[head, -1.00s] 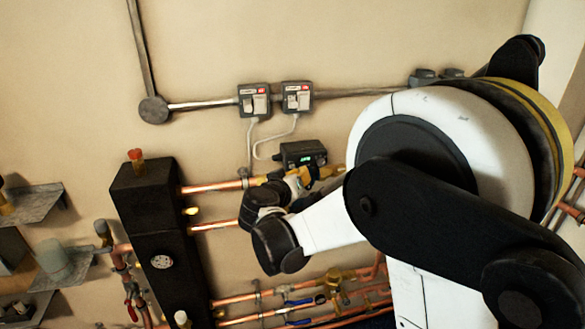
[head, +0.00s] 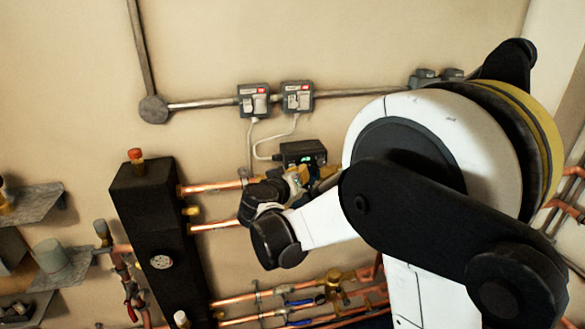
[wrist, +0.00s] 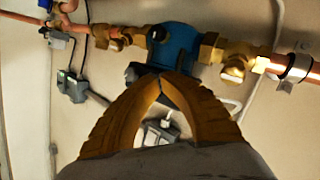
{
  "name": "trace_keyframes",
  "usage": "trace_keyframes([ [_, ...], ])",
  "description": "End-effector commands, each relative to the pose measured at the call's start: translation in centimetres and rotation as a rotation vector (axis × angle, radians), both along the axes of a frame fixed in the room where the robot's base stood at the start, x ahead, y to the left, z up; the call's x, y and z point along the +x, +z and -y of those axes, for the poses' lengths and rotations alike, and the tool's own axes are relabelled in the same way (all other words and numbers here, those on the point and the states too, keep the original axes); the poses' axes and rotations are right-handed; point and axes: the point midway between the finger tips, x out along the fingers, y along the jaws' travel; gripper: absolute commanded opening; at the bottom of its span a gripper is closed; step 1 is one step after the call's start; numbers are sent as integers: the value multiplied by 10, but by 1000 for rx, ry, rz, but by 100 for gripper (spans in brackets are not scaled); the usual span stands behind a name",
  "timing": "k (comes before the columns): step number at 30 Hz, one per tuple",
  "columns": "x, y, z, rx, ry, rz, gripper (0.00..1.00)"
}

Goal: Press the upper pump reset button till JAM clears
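The upper pump has a dark control box (head: 303,152) with a small lit green display, seen in the head view above the upper copper pipe. Its text is too small to read. In the wrist view, the pump's blue body (wrist: 176,46) sits between brass fittings. My gripper (wrist: 160,76) has its yellow-brown fingers closed together at the tips, with nothing seen between the tips. The tips overlap the pump's dark box (wrist: 135,71) in the wrist view; I cannot tell whether they touch it. The reset button is not visible. My wrist hides much of the pump in the head view.
Two grey switch boxes with red labels (head: 254,100) (head: 297,97) hang on a conduit above the pump, with white cables running down. A tall black manifold block (head: 160,240) stands at left. Copper pipes with valves (head: 330,290) run below.

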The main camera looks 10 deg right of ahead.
Motion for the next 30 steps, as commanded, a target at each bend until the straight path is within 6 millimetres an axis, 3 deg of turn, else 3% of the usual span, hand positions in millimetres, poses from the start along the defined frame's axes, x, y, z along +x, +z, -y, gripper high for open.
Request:
trace_keyframes([
  [30, 4, 0, 0, 0, 0, 0, 0],
])
